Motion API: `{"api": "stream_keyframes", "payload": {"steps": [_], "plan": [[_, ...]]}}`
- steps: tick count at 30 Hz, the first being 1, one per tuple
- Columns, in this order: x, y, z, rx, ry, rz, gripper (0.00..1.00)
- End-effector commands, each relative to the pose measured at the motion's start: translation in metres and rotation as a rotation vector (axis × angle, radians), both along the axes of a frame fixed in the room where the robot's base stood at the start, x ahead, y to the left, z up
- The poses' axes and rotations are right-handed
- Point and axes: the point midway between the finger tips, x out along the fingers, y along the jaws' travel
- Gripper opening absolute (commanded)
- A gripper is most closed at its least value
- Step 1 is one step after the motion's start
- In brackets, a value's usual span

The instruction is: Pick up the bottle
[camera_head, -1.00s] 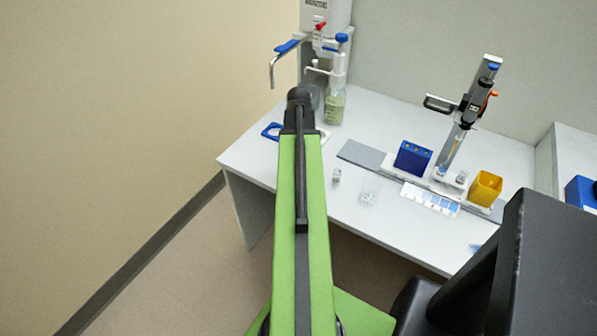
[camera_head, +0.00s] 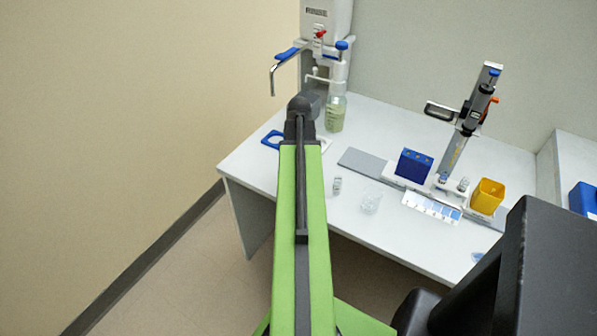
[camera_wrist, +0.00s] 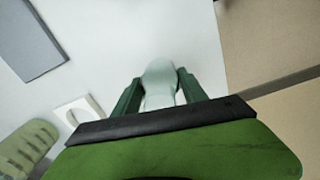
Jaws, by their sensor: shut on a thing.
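In the wrist view my gripper (camera_wrist: 159,88) has its two dark green fingers on either side of a pale, whitish bottle (camera_wrist: 158,76) with a rounded top, and is shut on it. The bottle's lower part is hidden by the gripper body. I cannot tell whether it touches the table. In the head view my arm's end covers the gripper and the held bottle, over the table's left part.
A bottle with greenish liquid (camera_head: 335,115) stands below a dispenser just behind my arm's end.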

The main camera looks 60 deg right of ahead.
Motion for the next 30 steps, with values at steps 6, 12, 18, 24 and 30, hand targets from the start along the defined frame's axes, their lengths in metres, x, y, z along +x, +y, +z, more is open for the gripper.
{"api": "stream_keyframes", "payload": {"steps": [6,12,18,24,30], "plan": [[0.000,0.000,0.011,0.000,0.000,0.000,0.07],[0.000,0.000,0.040,0.000,0.000,0.000,0.07],[-0.036,0.005,0.068,0.000,0.000,-0.005,0.07],[-0.082,0.009,0.095,0.000,0.000,-0.005,0.07],[-0.110,0.011,0.109,0.000,0.000,-0.002,0.07]]}}
